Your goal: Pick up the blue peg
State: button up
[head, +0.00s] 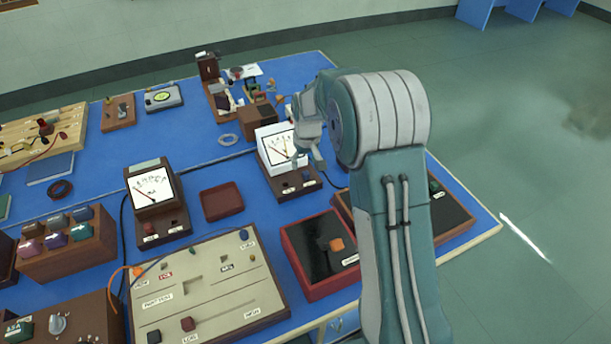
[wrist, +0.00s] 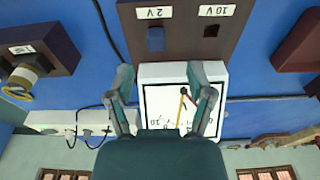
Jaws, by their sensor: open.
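A small blue square-ended peg (wrist: 156,39) shows in the wrist view in the brown base (wrist: 183,52) of a meter, beside the label "2 V". A dark square socket (wrist: 211,31) by the label "10 V" looks empty. My gripper (wrist: 163,88) is open, its two fingers apart over the white meter face (wrist: 150,72), with nothing between them. The peg lies beyond the fingertips, toward the top of the picture. In the head view my gripper (head: 309,153) is by the right-hand meter (head: 276,150); I cannot make out the peg there.
A second meter (head: 152,190), a red-brown tray (head: 221,201) and a large labelled panel (head: 205,285) stand to the left and front. A red-rimmed black tray (head: 318,288) is nearer. Bare blue tabletop (head: 222,163) shows around the right-hand meter.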

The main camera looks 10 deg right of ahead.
aim_at(306, 172)
notch_tip(306, 172, down, 5)
jog(key=shift+w+d, duration=0.15)
grip_shut()
jog(key=shift+r, duration=0.1)
